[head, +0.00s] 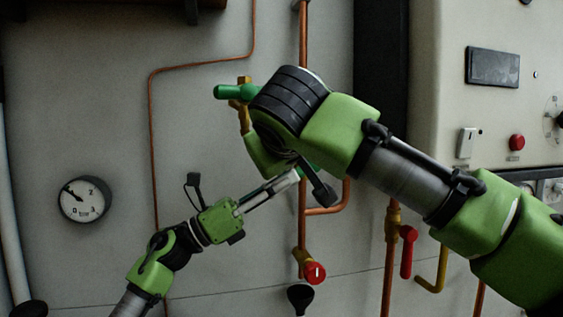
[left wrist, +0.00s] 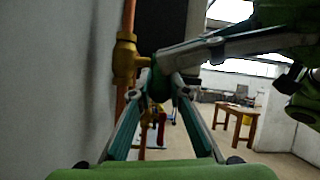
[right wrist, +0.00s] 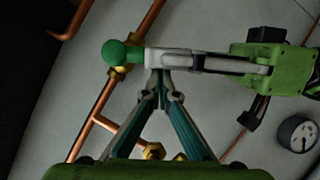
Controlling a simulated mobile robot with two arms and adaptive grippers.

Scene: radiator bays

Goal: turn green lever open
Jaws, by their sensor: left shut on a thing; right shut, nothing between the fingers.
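The green lever (right wrist: 112,52) shows its rounded end in the right wrist view, in front of a brass valve (right wrist: 118,73) on a copper pipe. The left wrist view shows the brass valve (left wrist: 125,60) close to those fingertips. My right gripper (right wrist: 160,76) is shut and empty, its tips close to my left fingers; I cannot tell whether they touch.
Another green handle (head: 235,91) sits on a brass fitting higher up. A red knob (head: 315,273) and a red lever (head: 408,252) are below. A gauge (head: 84,199) is on the wall at left. A pale control cabinet (head: 450,70) stands at right.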

